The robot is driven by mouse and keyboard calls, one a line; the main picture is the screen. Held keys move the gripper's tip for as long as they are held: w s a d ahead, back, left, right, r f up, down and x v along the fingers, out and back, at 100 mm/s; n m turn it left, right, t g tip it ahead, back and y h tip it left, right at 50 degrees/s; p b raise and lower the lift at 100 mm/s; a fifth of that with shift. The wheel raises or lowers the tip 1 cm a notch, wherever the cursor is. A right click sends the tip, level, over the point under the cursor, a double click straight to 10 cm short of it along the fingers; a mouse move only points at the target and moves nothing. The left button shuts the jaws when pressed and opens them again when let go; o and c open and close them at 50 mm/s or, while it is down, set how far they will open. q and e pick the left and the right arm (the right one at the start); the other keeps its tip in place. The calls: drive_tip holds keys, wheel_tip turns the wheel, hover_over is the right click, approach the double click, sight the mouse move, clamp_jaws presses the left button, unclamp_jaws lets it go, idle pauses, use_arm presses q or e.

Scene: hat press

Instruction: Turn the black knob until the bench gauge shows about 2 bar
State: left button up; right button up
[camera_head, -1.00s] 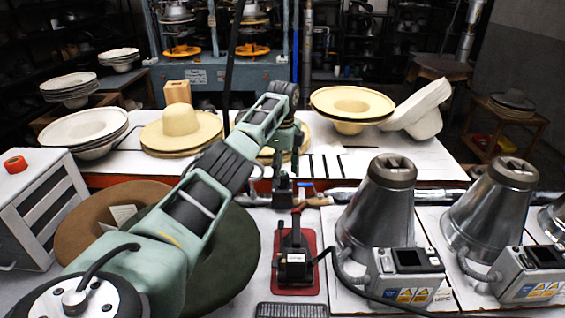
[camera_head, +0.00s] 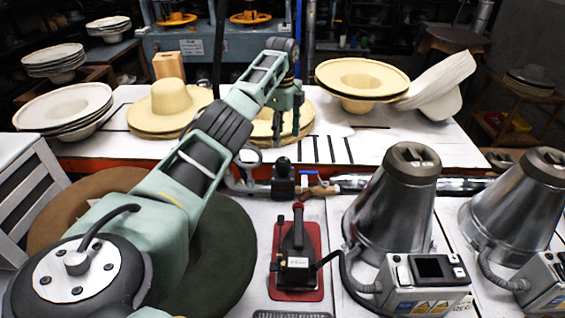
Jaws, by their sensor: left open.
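My left gripper (camera_head: 287,138) hangs with its fingers pointing down, open and empty, over the front of the white table. Below the fingertips is a small dark fitting (camera_head: 283,187) on the pipe line, with a dark rounded knob (camera_head: 283,164) on top. The fingers appear above the knob and apart from it, though the depth is hard to judge. I cannot make out a gauge dial or its reading. My right gripper is not in view.
A brown-handled valve (camera_head: 318,191) sits right of the fitting on the metal pipe (camera_head: 400,183). A black iron (camera_head: 297,255) stands on a red pad. Metal cones (camera_head: 392,205) stand at right. Pale hats (camera_head: 362,80) lie on the table behind.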

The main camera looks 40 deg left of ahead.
sight(282, 161)
use_arm(q)
wheel_tip(282, 161, down, 2)
drive_tip(key=shift+b, duration=0.9)
drive_tip(key=shift+f+b, duration=0.55)
drive_tip(key=shift+f, duration=0.05)
drive_tip(key=shift+f+p, duration=0.65)
drive_tip(key=shift+f, duration=3.3)
drive_tip(key=c, duration=1)
drive_tip(key=shift+c, duration=0.2)
